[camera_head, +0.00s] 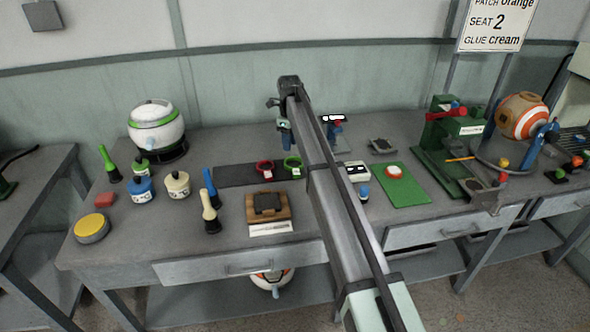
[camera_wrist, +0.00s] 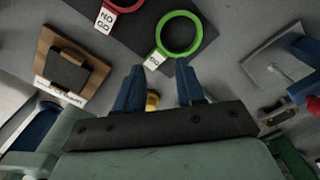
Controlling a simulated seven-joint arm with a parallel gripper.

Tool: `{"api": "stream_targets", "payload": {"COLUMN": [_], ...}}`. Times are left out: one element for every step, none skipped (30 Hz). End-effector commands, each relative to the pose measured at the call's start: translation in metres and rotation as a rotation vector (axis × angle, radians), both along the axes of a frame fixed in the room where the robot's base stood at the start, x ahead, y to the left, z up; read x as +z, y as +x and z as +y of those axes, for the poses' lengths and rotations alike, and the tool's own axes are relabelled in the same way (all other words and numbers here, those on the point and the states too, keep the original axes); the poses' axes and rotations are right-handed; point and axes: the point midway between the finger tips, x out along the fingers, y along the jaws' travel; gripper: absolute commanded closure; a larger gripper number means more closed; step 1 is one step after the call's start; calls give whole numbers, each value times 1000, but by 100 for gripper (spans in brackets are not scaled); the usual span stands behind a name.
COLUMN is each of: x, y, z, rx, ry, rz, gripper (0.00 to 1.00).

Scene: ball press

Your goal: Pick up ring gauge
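Two ring gauges lie on a dark mat on the bench. The green ring gauge (camera_wrist: 200,34) has a white tag reading GO, and it also shows in the head view (camera_head: 285,163). The red ring gauge (camera_head: 257,168) has a tag reading NO GO; in the wrist view its tag (camera_wrist: 106,19) shows at the top edge and most of the ring is cut off. My gripper (camera_wrist: 160,82) is open, with its two blue fingers apart. The fingertips appear just short of the GO tag in the wrist view, and no ring is between them. The height above the bench is hard to tell.
The dark mat (camera_head: 233,175) carries the gauges. A wooden block with a dark pad (camera_head: 268,205) stands in front. Bottles and blue and cream pots (camera_head: 177,185) stand left. A green mat (camera_head: 402,190) and green press (camera_head: 452,130) are right. A small yellow thing (camera_wrist: 152,101) shows between the fingers.

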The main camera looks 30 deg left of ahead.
Motion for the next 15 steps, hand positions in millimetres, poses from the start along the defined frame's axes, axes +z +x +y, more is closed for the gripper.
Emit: {"api": "stream_targets", "payload": {"x": [-10,-15,-22,-27,-32,-38,-41,-44,-47,-49,-50,-51,-53,-54,-56], "y": [-1,-1,-1,-1,-1,-1,-1,-1,-1,0,0,0,0,0,-1], "z": [-1,-1,0,0,0,0,0,0,0,0,0,1,1,1,1], "rx": [0,1,1,1,1,1,1,1,1,1,1,1,1,1,1], "ry": [-1,-1,0,0,0,0,0,0,1,1,2,2,2,2,2], "rz": [2,2,1,1,2,2,2,1,1,1,0,0,0,0,1], "gripper": [62,62,62,62,62,62,62,62,62,62,62,62,62,62,62]}}
